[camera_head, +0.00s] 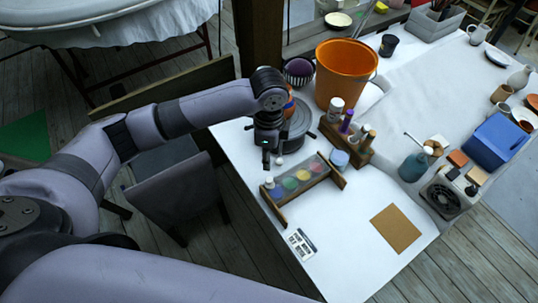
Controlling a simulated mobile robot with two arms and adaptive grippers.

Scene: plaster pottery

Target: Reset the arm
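My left arm reaches in from the left. Its dark gripper (267,160) points down over the left edge of the white table (345,265), beside the grey round wheel (298,125). The fingers are small and dark, so I cannot tell whether they are open or shut. No held object is visible. Another pale arm link of mine crosses the bottom left, and my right gripper is outside the view.
A paint rack (303,180) stands close in front of the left gripper. An orange bucket (345,70), a wooden bottle holder (345,138) and a blue box (492,143) are on the table. A dark chair (178,195) stands left. The table's front is mostly clear around a brown sheet (396,228).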

